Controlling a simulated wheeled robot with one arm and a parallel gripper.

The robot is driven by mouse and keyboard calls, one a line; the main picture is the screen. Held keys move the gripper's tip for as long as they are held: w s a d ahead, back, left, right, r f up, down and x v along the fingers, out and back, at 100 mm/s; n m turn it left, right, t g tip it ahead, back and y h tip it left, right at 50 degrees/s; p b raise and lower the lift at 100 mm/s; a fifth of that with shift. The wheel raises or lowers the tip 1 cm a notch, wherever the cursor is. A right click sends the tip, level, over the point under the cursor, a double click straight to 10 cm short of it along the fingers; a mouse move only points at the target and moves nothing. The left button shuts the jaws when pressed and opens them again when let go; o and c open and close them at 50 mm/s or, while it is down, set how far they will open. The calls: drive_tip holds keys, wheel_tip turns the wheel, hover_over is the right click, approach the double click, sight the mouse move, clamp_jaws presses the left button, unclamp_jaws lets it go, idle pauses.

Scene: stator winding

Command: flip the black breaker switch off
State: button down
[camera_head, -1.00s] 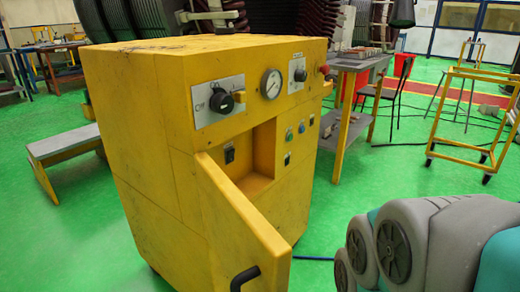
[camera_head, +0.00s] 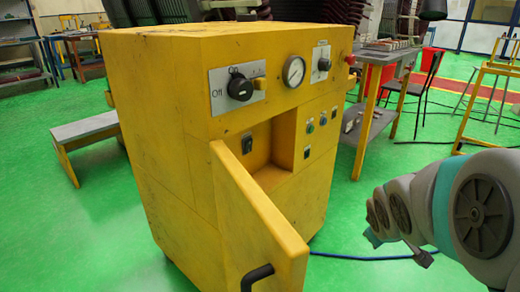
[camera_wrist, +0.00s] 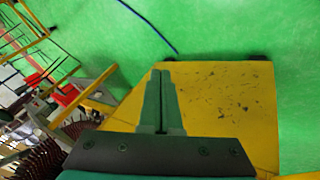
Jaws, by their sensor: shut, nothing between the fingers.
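The yellow cabinet (camera_head: 165,130) stands at the centre of the head view. A small black breaker switch (camera_head: 247,145) is on the panel in its open recess, above the swung-out door (camera_head: 250,215). Whether its lever is up or down is too small to tell. My gripper (camera_wrist: 161,74) is shut and empty in the wrist view, with a yellow surface of the cabinet (camera_wrist: 235,100) behind its fingers. In the head view my arm is at the right, apart from the cabinet; the fingers are not clear there. The switch does not show in the wrist view.
A black rotary knob (camera_head: 240,88) and a round gauge (camera_head: 294,71) sit above the recess. The door's black handle (camera_head: 257,275) juts forward. A table (camera_head: 375,57) stands behind at the right. Green floor is open between cabinet and arm.

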drive_tip(key=w+a+r+n+t+y+b, duration=0.1)
drive_tip(key=w+a+n+t+y, duration=0.15)
drive_tip(key=w, duration=0.35)
drive_tip(key=w+a+r+n+t+y, duration=0.1)
drive_tip(key=w+r+n+t, duration=0.1)
drive_tip(key=w+n, duration=0.35)
drive_tip(key=w+a+r+n+t+y+b, duration=0.1)
drive_tip(key=w+a+n+t+y, duration=0.15)
drive_tip(key=w, duration=0.55)
drive_tip(key=s+a+r+n+g+y+b, duration=0.1)
drive_tip(key=s+a+r+n+y, duration=0.1)
drive_tip(key=a+n+y, duration=1)
drive_tip(key=shift+a+r, duration=0.25)
drive_tip(key=shift+a, duration=0.05)
drive_tip(key=shift+w, duration=0.1)
drive_tip(key=p, duration=0.2)
approach(251, 143)
drive_tip(key=x, duration=0.5)
drive_tip(key=shift+a, duration=0.15)
drive_tip(key=shift+x, duration=0.8)
drive_tip(key=shift+w, duration=0.15)
